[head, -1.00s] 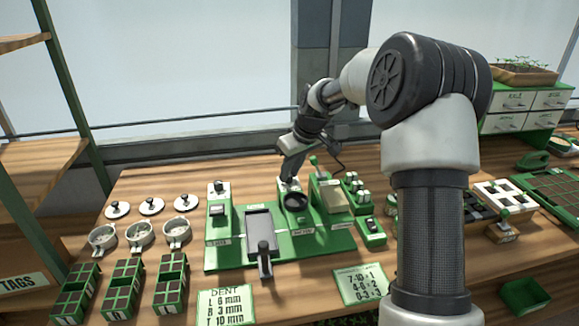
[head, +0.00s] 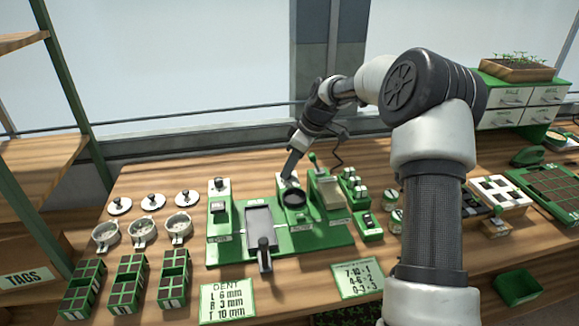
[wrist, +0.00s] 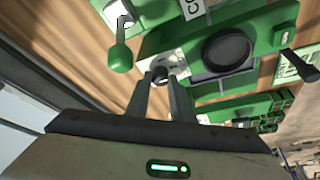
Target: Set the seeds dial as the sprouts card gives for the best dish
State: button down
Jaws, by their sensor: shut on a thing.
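My gripper (head: 289,177) reaches down to a white-faced dial panel at the back of the green machine. In the wrist view my gripper (wrist: 160,84) has its two fingers on either side of a small round dial knob (wrist: 160,73), shut on it; the dial's marks are too small to read. A card (head: 357,281) at the front reads 7-10 = 1, 4-6 = 2, 0-3 = 3; its heading is too small to read. Three round dishes (head: 142,231) stand at the left; their contents are unclear.
The green machine (head: 335,238) has a black round cup (head: 294,198) just before the dial and a green-knobbed lever (head: 312,157) close to its right. A DENT card (head: 227,302) lies in front. Lids (head: 153,202) and green cell trays (head: 127,284) stand left.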

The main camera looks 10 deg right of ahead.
jog(key=c, duration=1.6)
grip_release()
jog(key=shift+o, duration=0.2)
jog(key=p+v, duration=0.1)
jog(key=v, duration=1.6)
jog(key=shift+r, duration=0.3)
